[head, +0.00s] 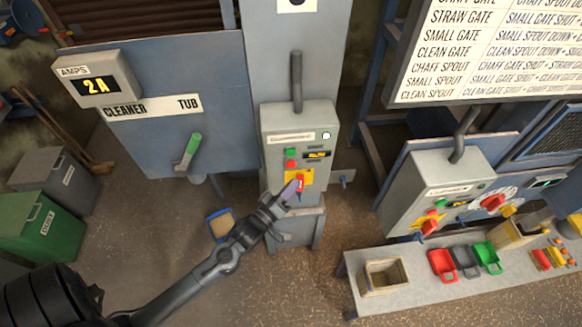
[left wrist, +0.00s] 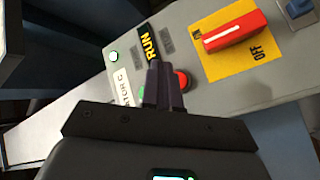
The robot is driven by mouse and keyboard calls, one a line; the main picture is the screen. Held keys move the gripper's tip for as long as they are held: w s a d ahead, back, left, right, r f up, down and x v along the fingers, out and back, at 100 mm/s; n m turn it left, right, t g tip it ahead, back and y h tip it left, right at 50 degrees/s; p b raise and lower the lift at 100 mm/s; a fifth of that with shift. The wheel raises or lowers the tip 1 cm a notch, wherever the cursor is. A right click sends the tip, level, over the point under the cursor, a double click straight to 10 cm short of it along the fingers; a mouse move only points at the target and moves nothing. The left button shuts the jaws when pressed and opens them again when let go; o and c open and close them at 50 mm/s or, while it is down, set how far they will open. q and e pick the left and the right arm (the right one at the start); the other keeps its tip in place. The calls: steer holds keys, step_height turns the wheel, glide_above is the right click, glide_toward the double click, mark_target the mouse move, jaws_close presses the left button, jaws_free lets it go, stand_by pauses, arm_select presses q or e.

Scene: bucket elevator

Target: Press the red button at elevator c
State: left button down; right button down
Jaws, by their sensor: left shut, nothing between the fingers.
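The grey control box (head: 270,135) stands at the middle of the head view, on a stand. It carries a green button (head: 291,152) above a red button (head: 291,164). In the left wrist view the red button (left wrist: 183,79) is partly hidden behind my fingers, and a label (left wrist: 122,88) ending in "ATOR C" shows beside it. My left gripper (head: 290,188) is shut and empty, its tips in front of the box, just below the red button in the head view. In the left wrist view the fingertips (left wrist: 163,72) overlap the button's edge; I cannot tell whether they touch. My right gripper is out of view.
A yellow plate with a red rotary switch (left wrist: 235,32) sits beside the button. The display (left wrist: 149,42) reads RUN. A second control box (head: 410,185) stands at right, above a bench (head: 350,268) with bins. A blue cleaner tub panel (head: 215,75) is at left.

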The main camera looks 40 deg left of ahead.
mark_target(291, 165)
arm_select(q)
steer(key=shift+w+a, duration=1.1)
steer(key=shift+a, duration=0.25)
stand_by(0.9)
steer(key=shift+w+a, duration=0.1)
stand_by(0.3)
steer(key=shift+w+a, duration=0.2)
